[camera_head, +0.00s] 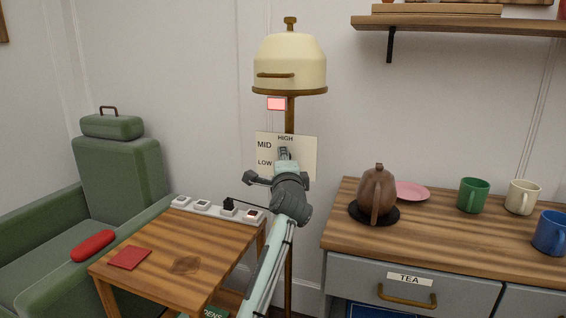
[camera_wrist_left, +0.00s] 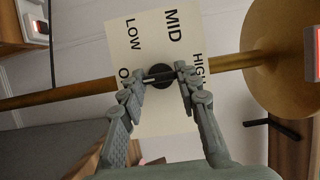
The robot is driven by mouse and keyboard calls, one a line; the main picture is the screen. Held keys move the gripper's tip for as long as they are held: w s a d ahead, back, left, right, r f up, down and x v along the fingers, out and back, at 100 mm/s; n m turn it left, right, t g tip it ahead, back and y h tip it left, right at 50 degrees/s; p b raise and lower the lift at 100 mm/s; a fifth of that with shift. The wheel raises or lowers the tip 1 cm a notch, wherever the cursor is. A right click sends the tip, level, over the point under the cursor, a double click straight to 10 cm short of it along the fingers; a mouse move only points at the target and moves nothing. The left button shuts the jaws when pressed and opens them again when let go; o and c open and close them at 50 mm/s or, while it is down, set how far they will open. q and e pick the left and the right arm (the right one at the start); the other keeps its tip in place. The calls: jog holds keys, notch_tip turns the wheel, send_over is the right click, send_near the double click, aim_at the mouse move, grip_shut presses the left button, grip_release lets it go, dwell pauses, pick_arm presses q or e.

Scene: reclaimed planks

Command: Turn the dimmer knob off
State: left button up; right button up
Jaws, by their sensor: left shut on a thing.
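The dimmer plate (camera_head: 307,158) is a cream card on the brass lamp stand, with MID, HIGH and LOW readable in the head view. My left gripper (camera_head: 284,154) is in front of it and hides the knob there. In the left wrist view the round dark knob (camera_wrist_left: 161,76) sits between the two fingertips of my left gripper (camera_wrist_left: 160,85), which is shut on it. A pale line on the knob seems to point toward the partly hidden label starting with O; this is hard to tell. My right gripper is not in view.
The cream lamp shade (camera_head: 289,65) is above, with a lit pinkish-red indicator (camera_head: 277,103) below it. A power strip (camera_head: 180,202) lies on the small wooden table (camera_head: 217,255). A brown teapot (camera_head: 378,192) stands on the cabinet at right. A green armchair (camera_head: 118,175) is at left.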

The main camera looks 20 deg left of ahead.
pick_arm(q)
jog(key=shift+f, duration=0.1)
jog(key=o, duration=1.1)
jog(key=shift+o, duration=0.3)
